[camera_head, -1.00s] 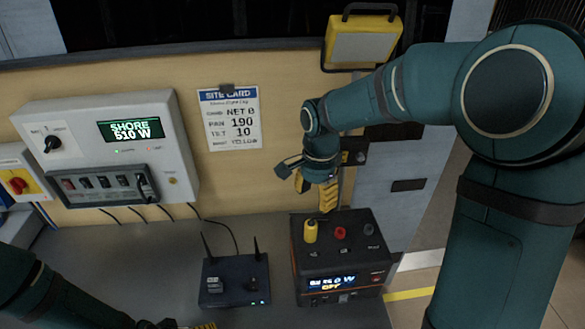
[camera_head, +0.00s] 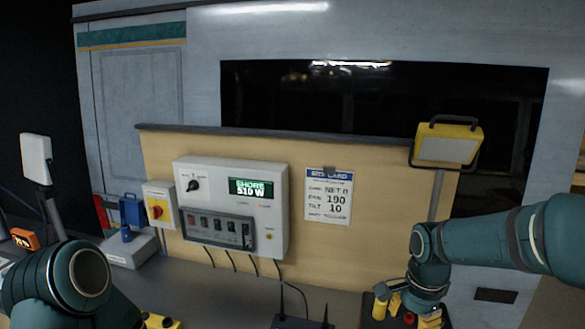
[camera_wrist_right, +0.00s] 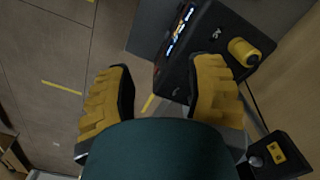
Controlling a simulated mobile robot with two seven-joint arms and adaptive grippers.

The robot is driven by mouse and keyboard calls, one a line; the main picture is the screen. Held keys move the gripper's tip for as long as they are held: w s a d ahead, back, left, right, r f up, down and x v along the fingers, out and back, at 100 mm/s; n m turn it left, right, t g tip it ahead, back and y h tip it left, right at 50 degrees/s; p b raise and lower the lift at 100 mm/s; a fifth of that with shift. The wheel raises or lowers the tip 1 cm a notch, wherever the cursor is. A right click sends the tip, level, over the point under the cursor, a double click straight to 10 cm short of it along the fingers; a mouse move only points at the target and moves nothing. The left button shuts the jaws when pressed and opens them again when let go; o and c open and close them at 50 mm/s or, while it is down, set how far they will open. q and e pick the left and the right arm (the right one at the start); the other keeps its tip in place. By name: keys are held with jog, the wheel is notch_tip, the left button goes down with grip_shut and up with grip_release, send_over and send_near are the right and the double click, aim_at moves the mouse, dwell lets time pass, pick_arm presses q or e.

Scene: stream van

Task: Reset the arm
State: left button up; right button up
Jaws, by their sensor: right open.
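My right arm comes in from the right in the head view, with its gripper (camera_head: 408,306) pointing down over the black power unit (camera_head: 372,309) at the bottom edge. In the right wrist view the right gripper (camera_wrist_right: 165,72) is open, its two yellow-padded fingers wide apart with nothing between them. The power unit (camera_wrist_right: 180,75) shows beyond the right-hand finger, with a yellow knob (camera_wrist_right: 243,50) on it. My left arm is at the lower left; its gripper (camera_head: 160,321) is mostly cut off by the bottom edge.
A grey control panel (camera_head: 270,185) reading SHORE 510 W and a site card (camera_head: 328,196) are on the tan backboard. A yellow work lamp (camera_head: 446,143) stands at the right. A red-and-yellow switch box (camera_head: 160,204) is left of the panel. A router (camera_head: 290,322) is at the bottom edge.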

jog(key=a+f+n+y+b, duration=0.1)
jog(key=a+f+n, duration=0.2)
jog(key=f, duration=0.6)
jog(key=a+f+n+b, duration=0.2)
jog(key=a+f+n, duration=0.1)
jog(key=f, duration=0.7)
pick_arm(q)
notch_tip(320, 180, down, 7)
jog(key=b, duration=0.3)
jog(key=shift+d, duration=0.2)
pick_arm(e)
jog(key=s+a+f+n+t+y, duration=0.1)
jog(key=s+a+f+n, duration=0.2)
jog(key=s+f, duration=0.3)
jog(key=s+a+f+n+t+y, duration=0.1)
jog(key=s+a+f+n, duration=0.2)
jog(key=f, duration=0.6)
jog(key=s+a, duration=0.1)
jog(key=s, duration=0.1)
jog(key=shift+s+f, duration=0.15)
jog(key=shift+s, duration=0.2)
pick_arm(q)
jog(key=shift+f, duration=0.1)
pick_arm(e)
jog(key=shift+a, duration=0.1)
